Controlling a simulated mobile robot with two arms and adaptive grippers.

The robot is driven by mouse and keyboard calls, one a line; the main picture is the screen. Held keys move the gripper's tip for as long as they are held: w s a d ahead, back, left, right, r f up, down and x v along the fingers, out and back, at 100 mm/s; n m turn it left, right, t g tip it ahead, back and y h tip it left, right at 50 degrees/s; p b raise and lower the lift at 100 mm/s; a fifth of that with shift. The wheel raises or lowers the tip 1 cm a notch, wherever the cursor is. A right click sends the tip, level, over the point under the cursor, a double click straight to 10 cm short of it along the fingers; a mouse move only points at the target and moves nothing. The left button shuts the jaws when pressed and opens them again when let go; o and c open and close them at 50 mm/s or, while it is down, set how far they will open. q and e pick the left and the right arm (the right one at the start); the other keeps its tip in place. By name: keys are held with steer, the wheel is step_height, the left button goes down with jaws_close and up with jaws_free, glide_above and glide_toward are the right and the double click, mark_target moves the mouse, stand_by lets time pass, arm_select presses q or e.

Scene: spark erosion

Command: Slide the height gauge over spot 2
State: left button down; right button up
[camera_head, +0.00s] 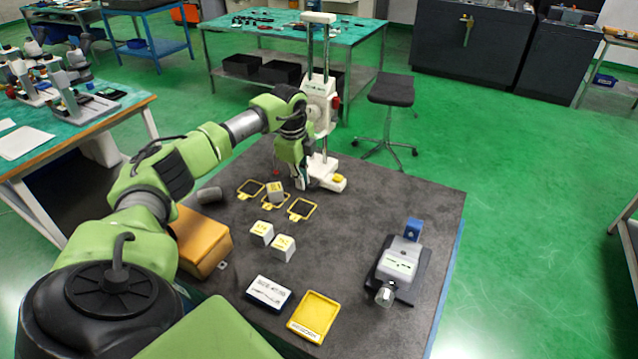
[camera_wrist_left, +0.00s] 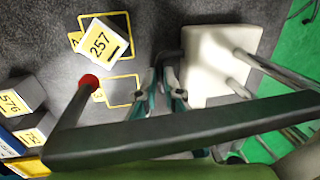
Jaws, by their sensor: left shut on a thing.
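The height gauge (camera_head: 320,100), a tall white stand with twin rods and a white base, stands upright at the table's far edge. Its base (camera_wrist_left: 215,60) also shows in the left wrist view. A dark arm with a red ball tip (camera_wrist_left: 89,82) reaches beside the block marked 257 (camera_wrist_left: 101,42). My left gripper (camera_head: 303,180) is shut on the gauge low down, near the base; the exact grip is partly hidden. My right gripper is not seen.
Two more numbered blocks (camera_head: 261,232) and (camera_head: 283,247) stand nearer. A white-and-blue box (camera_head: 269,292), a yellow tray (camera_head: 314,316) and a grey device (camera_head: 400,261) are at the front. An orange box (camera_head: 200,240) is left. The table's right side is mostly clear.

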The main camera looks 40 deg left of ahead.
arm_select(q)
steer(key=shift+s+a, duration=0.15)
steer(key=shift+a, duration=0.55)
steer(key=c, duration=2.2)
jaws_free()
steer(key=shift+o, duration=0.2)
steer(key=shift+d, duration=0.1)
steer(key=shift+r, duration=0.35)
step_height(320, 180, up, 11)
steer(key=s, duration=0.2)
steer(key=shift+d, duration=0.2)
